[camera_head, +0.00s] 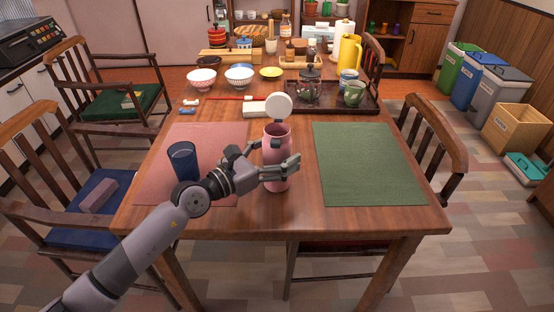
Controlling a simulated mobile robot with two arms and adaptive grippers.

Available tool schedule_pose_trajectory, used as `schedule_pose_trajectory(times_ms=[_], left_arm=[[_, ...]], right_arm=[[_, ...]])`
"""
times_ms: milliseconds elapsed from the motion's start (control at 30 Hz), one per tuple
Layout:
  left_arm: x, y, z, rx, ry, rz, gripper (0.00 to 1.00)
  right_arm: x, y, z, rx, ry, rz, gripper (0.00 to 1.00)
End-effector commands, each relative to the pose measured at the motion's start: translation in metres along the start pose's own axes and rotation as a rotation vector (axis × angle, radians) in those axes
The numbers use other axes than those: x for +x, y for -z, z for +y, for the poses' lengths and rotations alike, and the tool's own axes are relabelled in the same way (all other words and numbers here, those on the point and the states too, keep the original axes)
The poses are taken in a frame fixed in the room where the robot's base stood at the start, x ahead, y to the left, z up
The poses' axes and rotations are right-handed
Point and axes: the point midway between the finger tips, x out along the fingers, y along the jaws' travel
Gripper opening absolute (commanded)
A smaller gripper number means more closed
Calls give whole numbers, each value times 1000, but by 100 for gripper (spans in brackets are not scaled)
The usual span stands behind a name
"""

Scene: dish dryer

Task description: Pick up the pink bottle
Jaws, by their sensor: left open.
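The pink bottle (277,184) stands upright near the front edge of the wooden table, between the pink placemat and the green placemat. Its round white lid (279,106) is flipped up. My left gripper (276,157) is open at the bottle. One finger reaches across the bottle's front and hides part of its middle, and the other is at its left side. I cannot tell whether either finger touches it. My right gripper is not in view.
A dark blue cup (184,161) stands on the pink placemat (219,135), left of my gripper. The green placemat (367,165) is clear. Behind the bottle are a white box (256,110), several bowls and a dark tray (374,108) with a glass teapot (309,86). Chairs flank the table.

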Motion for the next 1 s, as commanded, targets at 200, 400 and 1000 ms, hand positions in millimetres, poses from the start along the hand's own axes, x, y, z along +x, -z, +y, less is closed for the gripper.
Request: schedule_pose_trajectory(times_ms=[200, 400, 1000], left_arm=[[0, 0, 0, 0, 0, 0, 69], [0, 0, 0, 0, 0, 0, 55], [-1, 0, 0, 0, -1, 0, 15]], right_arm=[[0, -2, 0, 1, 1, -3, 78], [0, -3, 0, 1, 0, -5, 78], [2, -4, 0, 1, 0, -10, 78]])
